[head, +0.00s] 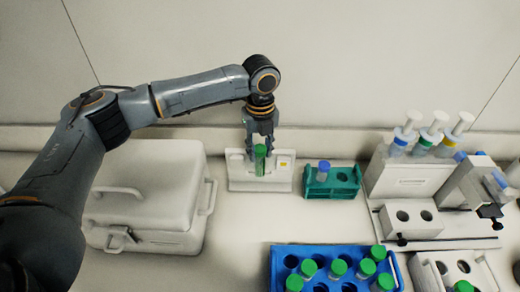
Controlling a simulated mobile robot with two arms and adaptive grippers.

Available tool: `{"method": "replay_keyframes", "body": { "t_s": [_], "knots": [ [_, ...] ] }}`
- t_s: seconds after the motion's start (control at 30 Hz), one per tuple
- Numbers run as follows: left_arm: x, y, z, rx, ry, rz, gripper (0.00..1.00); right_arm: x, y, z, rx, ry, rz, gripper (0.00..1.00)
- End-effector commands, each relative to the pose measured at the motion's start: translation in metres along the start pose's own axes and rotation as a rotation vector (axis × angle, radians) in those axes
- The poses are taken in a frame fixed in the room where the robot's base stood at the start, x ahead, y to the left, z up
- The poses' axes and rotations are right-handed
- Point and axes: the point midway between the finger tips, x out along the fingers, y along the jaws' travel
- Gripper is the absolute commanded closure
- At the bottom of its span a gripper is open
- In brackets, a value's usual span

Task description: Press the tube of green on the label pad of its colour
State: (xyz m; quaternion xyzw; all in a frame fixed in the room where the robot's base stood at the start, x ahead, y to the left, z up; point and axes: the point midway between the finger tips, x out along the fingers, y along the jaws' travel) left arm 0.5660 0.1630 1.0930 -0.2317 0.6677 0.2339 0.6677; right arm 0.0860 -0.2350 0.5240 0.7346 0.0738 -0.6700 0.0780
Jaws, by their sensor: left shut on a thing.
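My left gripper (260,139) reaches down at the back of the bench and is shut on a green tube (260,160). The tube is upright with its green top just under the fingers. It is in front of a white label stand (241,178), which has a small yellow patch (284,165) to the right of the tube. The tube and fingers hide the middle of the stand, so I cannot tell whether the tube touches a pad. No green pad shows clearly. My right gripper is not in view.
A teal rack (345,187) with a blue-capped tube (324,170) stands right of the stand. A blue rack (281,256) with several green-capped tubes is at the front. A white case (150,195) is at left. White pipette equipment (410,180) fills the right.

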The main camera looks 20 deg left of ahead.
Motion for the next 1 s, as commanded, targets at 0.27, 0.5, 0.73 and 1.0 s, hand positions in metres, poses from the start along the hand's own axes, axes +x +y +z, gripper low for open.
{"method": "replay_keyframes", "body": {
  "t_s": [0.27,0.5,0.73,1.0],
  "knots": [
    [0.0,0.0,0.001,-0.001,-0.002,-0.001,1.0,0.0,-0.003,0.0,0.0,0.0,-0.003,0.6],
    [-0.001,0.0,0.001,-0.001,-0.002,-0.001,1.0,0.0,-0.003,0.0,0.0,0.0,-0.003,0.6],
    [-0.002,0.003,-0.008,0.002,0.0,0.0,1.0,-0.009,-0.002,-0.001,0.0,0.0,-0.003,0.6],
    [-0.002,0.01,-0.023,0.0,0.0,0.0,1.0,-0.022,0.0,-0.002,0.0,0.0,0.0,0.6]
  ]
}}
